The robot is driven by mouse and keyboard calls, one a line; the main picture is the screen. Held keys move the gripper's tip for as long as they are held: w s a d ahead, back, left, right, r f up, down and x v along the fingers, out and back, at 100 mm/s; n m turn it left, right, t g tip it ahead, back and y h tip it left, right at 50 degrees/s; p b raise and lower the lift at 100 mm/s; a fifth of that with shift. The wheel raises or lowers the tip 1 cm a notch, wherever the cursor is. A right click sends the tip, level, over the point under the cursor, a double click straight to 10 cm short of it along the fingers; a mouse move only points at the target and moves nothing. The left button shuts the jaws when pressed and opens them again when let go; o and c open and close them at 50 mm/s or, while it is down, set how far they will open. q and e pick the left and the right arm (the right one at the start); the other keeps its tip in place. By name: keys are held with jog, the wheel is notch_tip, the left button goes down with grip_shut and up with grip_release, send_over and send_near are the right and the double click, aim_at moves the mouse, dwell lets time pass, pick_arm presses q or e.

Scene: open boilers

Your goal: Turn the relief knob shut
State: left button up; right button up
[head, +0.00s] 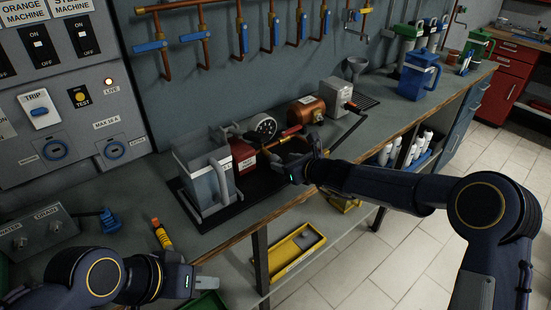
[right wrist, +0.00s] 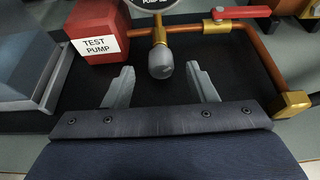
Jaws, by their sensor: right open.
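The grey, rounded knob (right wrist: 160,64) sits on a brass fitting below the gauge (right wrist: 157,3) in the right wrist view. My right gripper (right wrist: 160,80) is open, with its two fingers apart on either side of the knob's lower end in that view; no contact shows. In the head view my right gripper (head: 287,163) is at the pump rig and hides the knob. The gauge also shows in the head view (head: 264,126). The red test pump block (right wrist: 98,36) is left of the knob. My left gripper (head: 183,281) is low at the left, away from the rig.
A clear-walled tank (head: 197,177) stands left of the pump. A copper pipe (right wrist: 268,62) with a red-handled valve (right wrist: 240,12) runs at the right. A yellow screwdriver-like tool (head: 162,236) lies on the bench. A yellow tray (head: 297,251) is below it.

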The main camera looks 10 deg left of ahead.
aim_at(278, 159)
jog(key=p+x, duration=0.2)
jog(key=x, duration=0.2)
jog(key=shift+w+a, duration=0.1)
jog(key=shift+a, duration=0.05)
jog(key=shift+w+a+f, duration=0.3)
jog(key=shift+w+a, duration=0.1)
jog(key=c, duration=1)
jog(key=shift+o, duration=0.2)
jog(key=b, duration=0.3)
jog(key=n+b, duration=0.1)
jog(key=b, duration=0.3)
jog(key=shift+s+a+f+n+t+h, duration=0.1)
jog(key=shift+f+n+t+h, duration=0.2)
jog(key=shift+t+h, duration=0.1)
jog(key=shift+r+b, duration=0.1)
jog(key=shift+b, duration=0.3)
jog(key=shift+r, duration=0.15)
